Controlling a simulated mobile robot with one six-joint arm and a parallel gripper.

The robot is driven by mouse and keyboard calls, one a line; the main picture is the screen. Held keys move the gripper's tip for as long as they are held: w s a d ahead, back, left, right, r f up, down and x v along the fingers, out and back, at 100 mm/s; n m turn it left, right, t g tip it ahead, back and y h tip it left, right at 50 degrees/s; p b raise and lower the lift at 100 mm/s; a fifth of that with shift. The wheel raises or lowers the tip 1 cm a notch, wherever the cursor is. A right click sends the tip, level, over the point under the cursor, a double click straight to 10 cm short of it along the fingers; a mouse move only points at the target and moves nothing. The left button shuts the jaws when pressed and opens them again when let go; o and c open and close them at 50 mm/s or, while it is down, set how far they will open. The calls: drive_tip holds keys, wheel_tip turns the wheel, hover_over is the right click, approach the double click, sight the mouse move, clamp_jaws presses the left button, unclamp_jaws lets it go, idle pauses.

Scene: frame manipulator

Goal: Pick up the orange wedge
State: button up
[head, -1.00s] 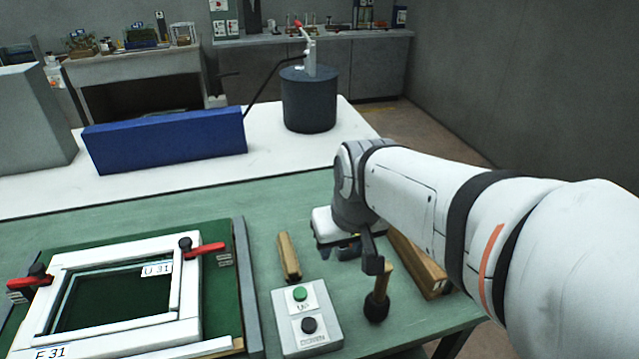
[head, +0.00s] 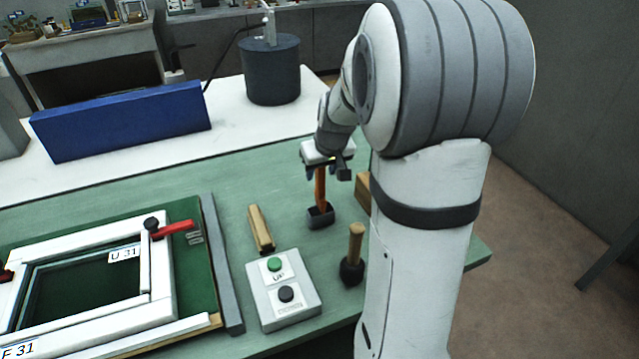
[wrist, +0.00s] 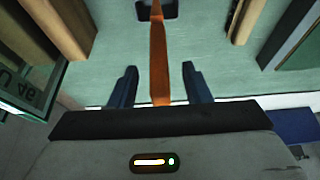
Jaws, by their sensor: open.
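The orange wedge (head: 320,188) stands upright in a small dark holder (head: 321,217) on the green table. In the wrist view the wedge (wrist: 159,50) is a long orange strip running between my two blue fingers, with a gap on each side. The holder's opening (wrist: 156,10) shows at the top edge there. My gripper (head: 327,168) is above the holder, pointing down, at the wedge's upper end. It also shows in the wrist view (wrist: 160,68), open around the wedge and not closed on it.
A wooden-handled mallet (head: 354,245), a grey button box (head: 283,290) and a wooden block (head: 261,229) are close in front. Another wooden block (head: 364,193) is just right of the holder, partly hidden by my arm. A white window frame (head: 160,270) lies left.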

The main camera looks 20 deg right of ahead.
drive_tip(key=x, duration=0.2)
drive_tip(key=shift+w+f, duration=0.1)
drive_tip(key=shift+f, duration=0.25)
drive_tip(key=shift+c, duration=0.4)
clamp_jaws()
